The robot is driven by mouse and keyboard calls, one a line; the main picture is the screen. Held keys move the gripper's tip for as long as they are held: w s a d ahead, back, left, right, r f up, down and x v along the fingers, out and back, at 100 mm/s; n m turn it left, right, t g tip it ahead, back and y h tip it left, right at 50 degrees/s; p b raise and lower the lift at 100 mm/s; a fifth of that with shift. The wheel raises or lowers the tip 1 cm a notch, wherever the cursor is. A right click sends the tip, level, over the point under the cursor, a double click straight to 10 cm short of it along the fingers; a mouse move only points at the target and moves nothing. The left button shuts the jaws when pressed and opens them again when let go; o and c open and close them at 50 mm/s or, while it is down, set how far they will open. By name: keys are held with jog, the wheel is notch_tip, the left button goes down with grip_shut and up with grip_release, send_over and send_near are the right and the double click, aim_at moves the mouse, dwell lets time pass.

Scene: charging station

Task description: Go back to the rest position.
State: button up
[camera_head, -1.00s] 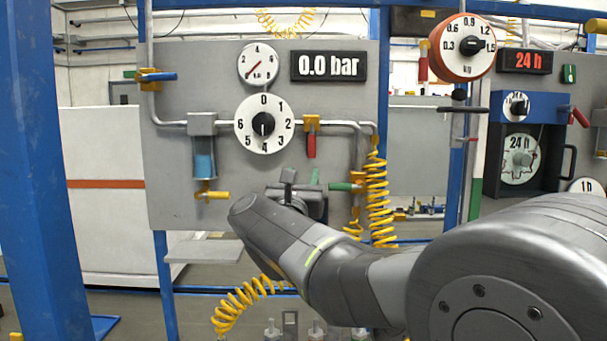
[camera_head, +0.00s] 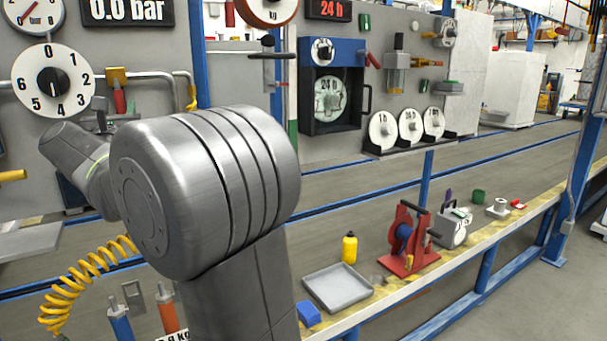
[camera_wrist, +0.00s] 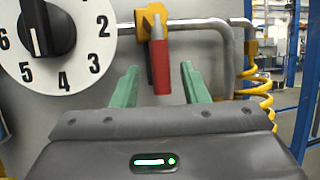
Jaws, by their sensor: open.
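My gripper (camera_wrist: 160,67) shows in the wrist view as two green fingers spread apart, with nothing held. A red-handled valve (camera_wrist: 161,65) on the grey panel appears between the fingertips; I cannot tell how far beyond them it is. The white dial with the black knob (camera_wrist: 47,28) is at upper left in that view, clear of the fingers. In the head view, the arm reaches left toward the panel and its own links mostly hide the gripper. The red valve (camera_head: 119,101) and the dial (camera_head: 53,82) show just above the arm's end there.
A yellow coiled hose (camera_head: 85,283) hangs below the arm. A bench at right carries a grey tray (camera_head: 338,287), a yellow bottle (camera_head: 349,248) and a red reel stand (camera_head: 408,240). A black-framed 24 h box (camera_head: 333,95) is on the back panel.

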aim_at(122, 104)
jog(key=shift+x, duration=1.5)
jog(key=b+v, duration=0.2)
jog(key=v, duration=1.2)
jog(key=p+x, duration=0.3)
jog(key=x, duration=1.1)
jog(key=shift+w, duration=0.1)
jog(key=shift+d+r+n+y, duration=0.15)
jog(key=shift+d+n+y, duration=0.15)
jog(key=shift+n+y, duration=0.55)
jog(key=shift+w+d+n+p, duration=0.15)
jog(key=shift+n+p, duration=0.2)
jog(key=shift+n, duration=0.4)
jog(key=shift+f, duration=0.2)
